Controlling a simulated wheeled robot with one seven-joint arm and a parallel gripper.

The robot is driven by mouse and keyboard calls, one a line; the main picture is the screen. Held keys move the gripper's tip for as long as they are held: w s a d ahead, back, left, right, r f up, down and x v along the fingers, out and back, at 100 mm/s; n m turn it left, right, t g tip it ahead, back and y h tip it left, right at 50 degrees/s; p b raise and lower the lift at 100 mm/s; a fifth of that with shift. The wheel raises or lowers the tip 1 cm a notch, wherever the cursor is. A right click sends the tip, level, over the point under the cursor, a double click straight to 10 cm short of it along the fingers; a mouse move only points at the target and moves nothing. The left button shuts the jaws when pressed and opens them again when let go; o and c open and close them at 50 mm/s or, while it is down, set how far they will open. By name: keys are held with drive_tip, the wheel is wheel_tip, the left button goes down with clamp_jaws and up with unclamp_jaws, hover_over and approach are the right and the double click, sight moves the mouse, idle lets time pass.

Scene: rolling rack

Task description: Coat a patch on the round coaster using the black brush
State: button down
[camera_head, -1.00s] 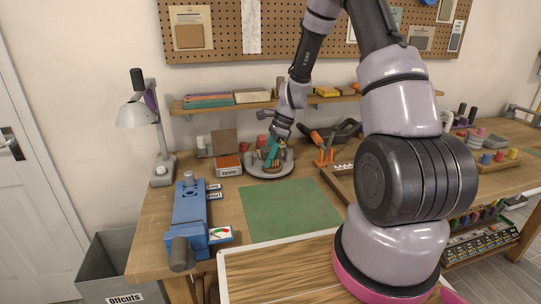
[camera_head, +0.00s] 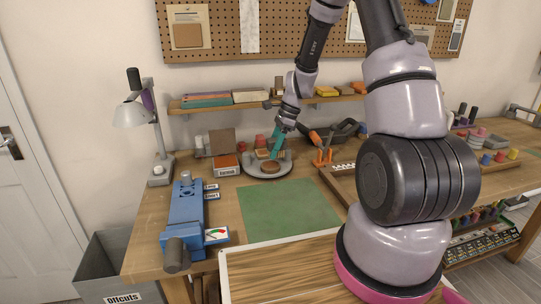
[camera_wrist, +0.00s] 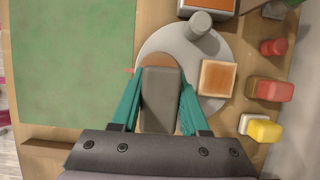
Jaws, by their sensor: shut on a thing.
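The round coaster (camera_head: 271,167) is a brown disc lying on a grey round tray (camera_head: 252,172) at the back of the bench. In the wrist view the coaster (camera_wrist: 158,59) is partly covered by the dark grey block of the brush (camera_wrist: 160,98). My gripper (camera_head: 276,147) has teal fingers and hangs over the tray. In the wrist view my gripper (camera_wrist: 159,100) is shut on the brush, one finger on each side. The brush is above the coaster; I cannot tell whether it touches it. The brush's lower end is hidden.
A square orange-brown tile (camera_wrist: 217,78) and a grey cylinder (camera_wrist: 200,25) stand on the tray beside the coaster. Red and yellow pieces (camera_wrist: 260,128) lie just to its right. A green mat (camera_head: 290,208) is clear in front. A blue vise (camera_head: 188,215) and lamp (camera_head: 160,165) stand left.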

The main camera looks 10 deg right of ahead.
sight(271, 140)
drive_tip(key=shift+r, duration=2.4)
drive_tip(key=shift+s, duration=0.1)
